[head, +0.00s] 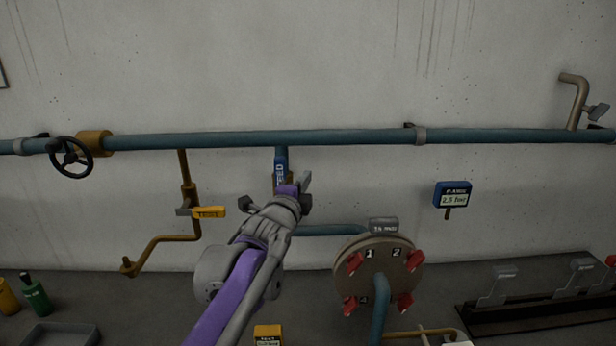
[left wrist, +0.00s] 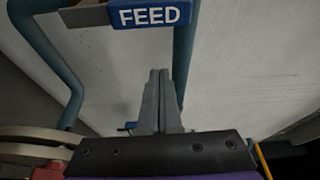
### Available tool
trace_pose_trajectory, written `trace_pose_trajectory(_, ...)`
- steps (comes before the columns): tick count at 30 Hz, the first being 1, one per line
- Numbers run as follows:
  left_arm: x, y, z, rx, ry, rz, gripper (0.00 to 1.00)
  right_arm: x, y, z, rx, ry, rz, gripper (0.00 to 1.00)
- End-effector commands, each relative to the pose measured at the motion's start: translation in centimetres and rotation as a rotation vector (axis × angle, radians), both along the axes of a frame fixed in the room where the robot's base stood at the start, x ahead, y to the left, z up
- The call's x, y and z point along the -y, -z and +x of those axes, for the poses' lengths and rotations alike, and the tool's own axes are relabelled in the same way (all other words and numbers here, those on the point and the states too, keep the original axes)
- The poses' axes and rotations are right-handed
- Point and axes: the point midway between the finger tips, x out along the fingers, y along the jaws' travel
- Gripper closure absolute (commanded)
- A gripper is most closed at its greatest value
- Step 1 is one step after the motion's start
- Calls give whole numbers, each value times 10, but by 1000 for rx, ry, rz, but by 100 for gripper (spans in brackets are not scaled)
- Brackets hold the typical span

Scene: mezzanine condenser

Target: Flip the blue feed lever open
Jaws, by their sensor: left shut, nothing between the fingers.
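The blue feed lever (head: 280,170), marked FEED, hangs along the vertical blue pipe below the long wall pipe in the head view. In the left wrist view the blue FEED piece (left wrist: 150,14) lies across the top edge, beyond my fingertips. My left gripper (head: 305,182) is at the lever's lower right in the head view and partly hides it and its valve. In the left wrist view its fingers (left wrist: 159,76) are together with nothing between them. My right gripper is not in view.
A yellow-handled valve (head: 208,212) is left of my arm, and a black handwheel (head: 71,157) is farther left. A round flanged cover (head: 378,270) with red clamps stands right of my arm. A blue gauge (head: 453,194) is on the wall.

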Motion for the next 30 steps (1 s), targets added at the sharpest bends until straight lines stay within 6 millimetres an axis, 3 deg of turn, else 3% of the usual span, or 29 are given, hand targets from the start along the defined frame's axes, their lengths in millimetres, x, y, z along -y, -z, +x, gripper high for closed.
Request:
trace_pose_trajectory(6, -15, 3, -42, -2, -1, 1, 100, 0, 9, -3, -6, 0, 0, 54)
trace_pose_trajectory(12, -22, 2, -63, -1, 0, 1, 100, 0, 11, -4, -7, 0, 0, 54)
trace_pose_trajectory(26, -25, 2, -69, -3, -2, -2, 100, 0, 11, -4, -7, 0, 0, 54)
trace_pose_trajectory(30, -45, 22, -79, -90, -51, -69, 100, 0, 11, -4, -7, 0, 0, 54)
